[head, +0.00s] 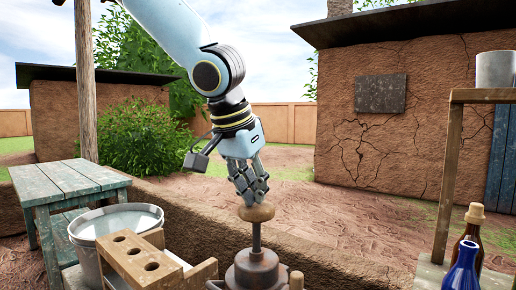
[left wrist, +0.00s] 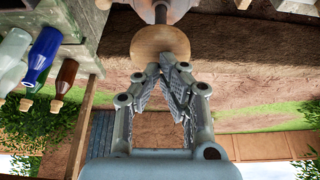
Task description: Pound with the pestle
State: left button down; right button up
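The pestle has a round wooden knob (head: 257,212) on a dark metal rod. The rod stands upright and goes down into a dark metal mortar (head: 256,272) at the bottom of the head view. My left gripper (head: 252,200) points down at the knob from above. In the left wrist view, its fingertips (left wrist: 170,66) come together at the near edge of the wooden knob (left wrist: 160,44). The fingers look shut, with the knob beyond the tips, not between them. Whether the tips touch it is hard to tell. The rod's lower end is hidden in the mortar. My right gripper is not in view.
A metal bucket (head: 84,232) and a wooden block with holes (head: 131,262) stand left of the mortar. A blue bottle (head: 462,270) and a brown bottle (head: 470,240) stand at the right by a wooden shelf post. A low mud wall runs behind.

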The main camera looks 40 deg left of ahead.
pick_arm(q)
notch_tip(320, 180, down, 4)
jog(key=b, duration=0.3)
notch_tip(320, 180, up, 20)
jog(key=p, duration=1.7)
jog(key=shift+f+p, duration=0.25)
jog(key=shift+p, duration=0.15)
notch_tip(320, 180, up, 5)
jog(key=p, duration=0.5)
send_over(253, 207)
jog(key=shift+w+a, duration=0.1)
jog(key=shift+w, duration=0.2)
